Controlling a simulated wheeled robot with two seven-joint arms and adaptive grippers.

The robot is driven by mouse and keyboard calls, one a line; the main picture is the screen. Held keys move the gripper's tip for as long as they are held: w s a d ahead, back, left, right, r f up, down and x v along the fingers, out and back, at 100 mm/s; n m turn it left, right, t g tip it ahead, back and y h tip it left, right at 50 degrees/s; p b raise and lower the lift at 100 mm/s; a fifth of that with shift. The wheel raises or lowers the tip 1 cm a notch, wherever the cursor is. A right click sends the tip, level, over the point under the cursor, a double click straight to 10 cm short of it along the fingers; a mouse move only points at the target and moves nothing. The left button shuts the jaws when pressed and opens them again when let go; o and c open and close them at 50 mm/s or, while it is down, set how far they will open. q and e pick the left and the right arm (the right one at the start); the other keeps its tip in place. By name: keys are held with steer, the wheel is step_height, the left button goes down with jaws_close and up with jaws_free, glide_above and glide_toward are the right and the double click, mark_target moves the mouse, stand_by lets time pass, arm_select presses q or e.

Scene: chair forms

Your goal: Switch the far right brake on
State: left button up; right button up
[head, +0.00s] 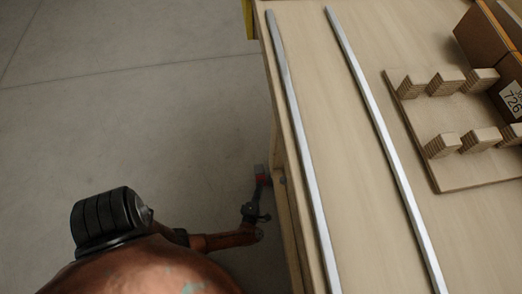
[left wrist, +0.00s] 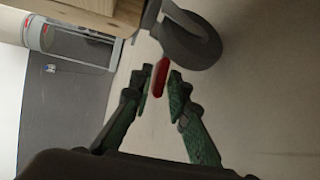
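In the left wrist view a dark caster wheel (left wrist: 190,45) stands under a wooden corner. A red brake pedal (left wrist: 161,77) sticks out from beside it toward my gripper. My left gripper (left wrist: 162,88) has its two green fingers apart, one on each side of the pedal's near end. I cannot tell whether either finger touches it. In the head view my left gripper (head: 258,192) is low beside the table's left side, with a small red spot, likely the pedal (head: 260,173), just beyond it. The wheel is hidden there. My right gripper is not in view.
The wooden table (head: 345,150) carries two long metal rails (head: 300,140), a board with several wooden blocks (head: 445,170) and a cardboard box (head: 490,40). The concrete floor (head: 130,90) left of it is clear. A glass-fronted frame (left wrist: 80,42) stands beyond in the left wrist view.

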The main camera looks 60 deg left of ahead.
arm_select(q)
steer(key=shift+c, duration=0.3)
jaws_close()
steer(key=shift+f, duration=0.1)
steer(key=shift+s+f+y, duration=0.15)
steer(key=shift+f+y, duration=0.25)
steer(key=shift+y, duration=0.1)
steer(key=shift+a+t, duration=0.1)
steer(key=shift+t, duration=0.2)
steer(key=shift+s, duration=0.1)
